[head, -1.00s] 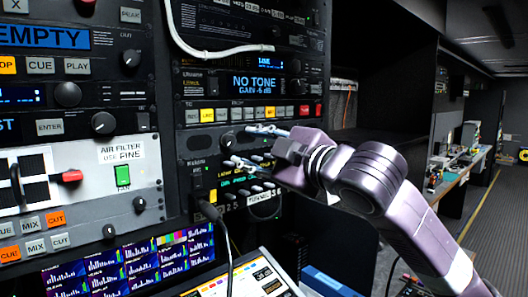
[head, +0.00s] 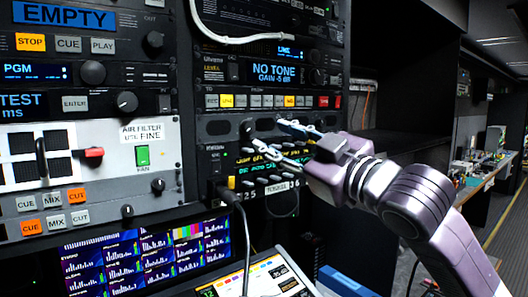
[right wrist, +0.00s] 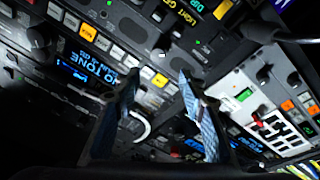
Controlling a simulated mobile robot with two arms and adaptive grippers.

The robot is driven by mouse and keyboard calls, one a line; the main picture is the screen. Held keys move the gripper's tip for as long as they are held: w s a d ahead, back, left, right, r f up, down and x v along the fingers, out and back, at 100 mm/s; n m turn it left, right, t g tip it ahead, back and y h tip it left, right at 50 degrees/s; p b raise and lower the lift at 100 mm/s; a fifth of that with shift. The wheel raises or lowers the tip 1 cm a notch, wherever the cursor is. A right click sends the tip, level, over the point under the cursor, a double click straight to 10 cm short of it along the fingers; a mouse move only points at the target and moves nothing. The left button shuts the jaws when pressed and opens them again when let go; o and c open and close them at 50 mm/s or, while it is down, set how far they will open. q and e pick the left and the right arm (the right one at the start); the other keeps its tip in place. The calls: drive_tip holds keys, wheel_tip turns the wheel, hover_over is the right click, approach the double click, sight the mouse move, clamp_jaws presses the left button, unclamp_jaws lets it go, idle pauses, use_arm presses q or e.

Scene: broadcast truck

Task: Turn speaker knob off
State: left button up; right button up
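A small dark round knob (head: 247,129) sits on a black rack panel with oval speaker grilles (head: 218,127), under a row of lit buttons. I take it as the speaker knob; its pointer is too small to read. My right gripper (head: 268,134) is open and empty in front of the rack, its fingertips just right of the knob, one higher and one lower. I cannot tell whether they touch the panel. The right wrist view shows the two fingers (right wrist: 157,88) apart, with a dark knob (right wrist: 162,47) beyond them. My left gripper is not in view.
Below the speaker panel is a unit with green and yellow text and small toggles (head: 262,152). A black cable (head: 244,235) hangs from its jack. A white cable (head: 240,40) loops above. A tilted screen (head: 255,280) juts out below. A dark open bay (head: 395,85) lies right.

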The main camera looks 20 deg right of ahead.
sight(251, 129)
use_arm(q)
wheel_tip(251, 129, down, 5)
drive_tip(key=b, duration=0.3)
use_arm(e)
drive_tip(key=w+a+m+p, duration=0.1)
drive_tip(key=w, duration=0.2)
drive_tip(key=w+m+t+y+p, duration=0.1)
drive_tip(key=w+m, duration=0.1)
drive_tip(key=w, duration=0.1)
drive_tip(key=w+a+m+p, duration=0.1)
drive_tip(key=w+p, duration=0.1)
drive_tip(key=w, duration=0.1)
drive_tip(key=shift+a+r+m+t, duration=0.2)
drive_tip(key=shift+a+m+t, duration=0.15)
drive_tip(key=shift+m+t, duration=0.05)
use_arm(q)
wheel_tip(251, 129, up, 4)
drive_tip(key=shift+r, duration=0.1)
use_arm(e)
drive_tip(key=shift+s, duration=0.1)
drive_tip(key=shift+c, duration=0.5)
